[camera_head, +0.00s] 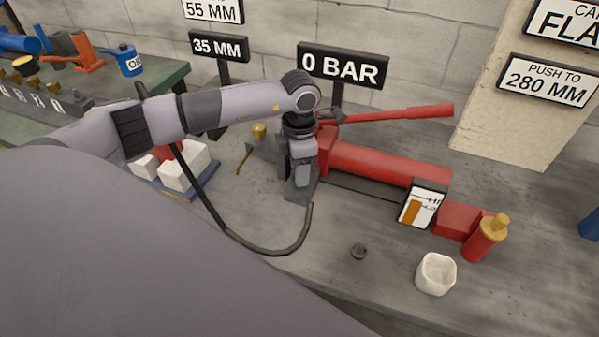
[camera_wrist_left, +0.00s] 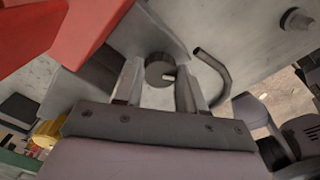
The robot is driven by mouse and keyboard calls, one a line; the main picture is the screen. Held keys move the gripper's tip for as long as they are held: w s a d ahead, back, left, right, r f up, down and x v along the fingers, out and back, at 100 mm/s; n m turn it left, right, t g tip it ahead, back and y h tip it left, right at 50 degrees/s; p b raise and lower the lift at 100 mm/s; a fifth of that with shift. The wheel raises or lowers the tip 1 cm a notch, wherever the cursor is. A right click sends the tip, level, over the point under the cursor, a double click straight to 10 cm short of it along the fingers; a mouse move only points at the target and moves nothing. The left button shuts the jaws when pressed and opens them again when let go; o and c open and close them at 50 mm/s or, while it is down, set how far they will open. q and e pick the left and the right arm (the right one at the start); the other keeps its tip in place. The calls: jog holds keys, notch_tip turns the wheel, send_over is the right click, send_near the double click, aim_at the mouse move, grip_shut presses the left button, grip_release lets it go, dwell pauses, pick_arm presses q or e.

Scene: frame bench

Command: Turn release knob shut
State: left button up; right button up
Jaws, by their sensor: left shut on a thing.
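The red hand pump (camera_head: 385,162) lies on the grey bench, with its red lever (camera_head: 400,115) above it. My left gripper (camera_head: 300,188) reaches down at the pump's left end. In the left wrist view, its two fingers stand on either side of a dark round release knob (camera_wrist_left: 158,70), which has a small light pin. The gripper is shut on this knob. In the head view the knob is hidden by the gripper and wrist. The pressure sign (camera_head: 343,66) behind the pump reads 0 BAR. My right gripper is not in view.
A black hose (camera_head: 270,250) curves over the bench just in front of the gripper. White blocks (camera_head: 185,168) on a blue tray lie left, under my arm.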

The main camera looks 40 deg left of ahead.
pick_arm(q)
jog(key=m+b, duration=0.2)
jog(key=m, duration=0.1)
jog(key=shift+m, duration=0.3)
jog(key=shift+m+b, duration=0.3)
jog(key=shift+m, duration=0.4)
jog(key=shift+m+b, duration=0.35)
jog(key=shift+m, duration=0.45)
jog(key=shift+r, duration=0.1)
jog(key=shift+m, duration=0.3)
jog(key=o, duration=1)
jog(key=shift+o, duration=0.3)
